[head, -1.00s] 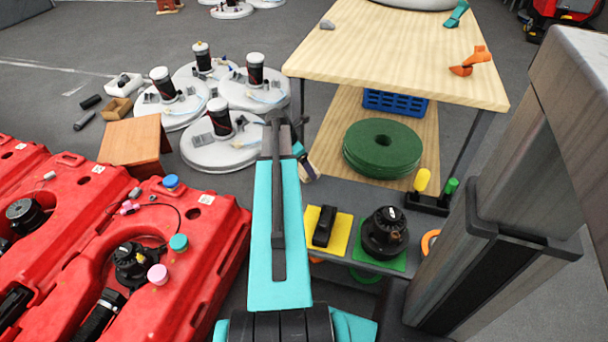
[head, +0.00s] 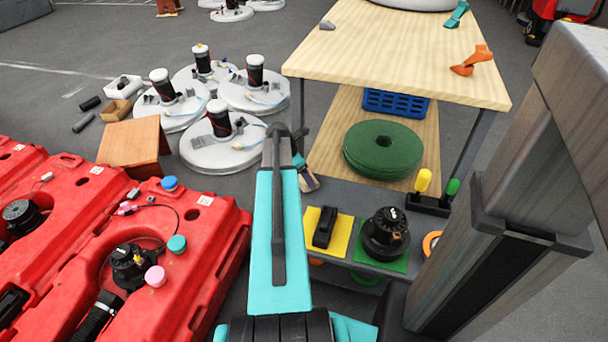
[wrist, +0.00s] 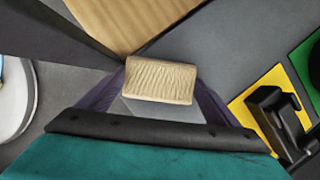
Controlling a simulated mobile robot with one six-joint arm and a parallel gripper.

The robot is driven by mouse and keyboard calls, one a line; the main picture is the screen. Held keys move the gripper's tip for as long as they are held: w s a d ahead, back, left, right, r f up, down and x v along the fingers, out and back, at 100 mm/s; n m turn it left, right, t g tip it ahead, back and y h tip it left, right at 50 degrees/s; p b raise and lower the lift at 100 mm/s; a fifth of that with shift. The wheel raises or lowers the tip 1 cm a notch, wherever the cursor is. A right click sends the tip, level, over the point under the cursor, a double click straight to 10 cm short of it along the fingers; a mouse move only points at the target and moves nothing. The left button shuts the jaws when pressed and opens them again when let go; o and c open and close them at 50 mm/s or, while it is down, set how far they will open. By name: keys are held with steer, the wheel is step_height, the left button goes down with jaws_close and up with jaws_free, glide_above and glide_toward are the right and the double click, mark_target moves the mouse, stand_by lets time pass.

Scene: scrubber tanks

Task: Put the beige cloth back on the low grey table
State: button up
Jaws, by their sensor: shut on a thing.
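The beige cloth (wrist: 160,80) is a small ribbed, folded piece between the two dark fingers of my gripper (wrist: 160,92) in the wrist view. My gripper is shut on it. In the head view my gripper (head: 308,180) is mostly hidden behind my teal arm, at the left end of the low grey table (head: 345,194). The table's bare grey top shows right of and beyond the cloth in the wrist view (wrist: 228,55). I cannot tell whether the cloth touches the table.
A yellow mat (head: 341,239) with a black block (head: 324,227) and a green mat (head: 398,265) with a black round device (head: 386,232) occupy the table's front. Behind stands a wooden shelf table (head: 400,50) with green pads (head: 383,149). Red tanks (head: 200,255) stand left.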

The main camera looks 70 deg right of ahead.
steer(key=shift+f, duration=0.1)
steer(key=o, duration=1)
steer(key=p+v, duration=0.3)
steer(key=v, duration=0.9)
steer(key=shift+p, duration=0.35)
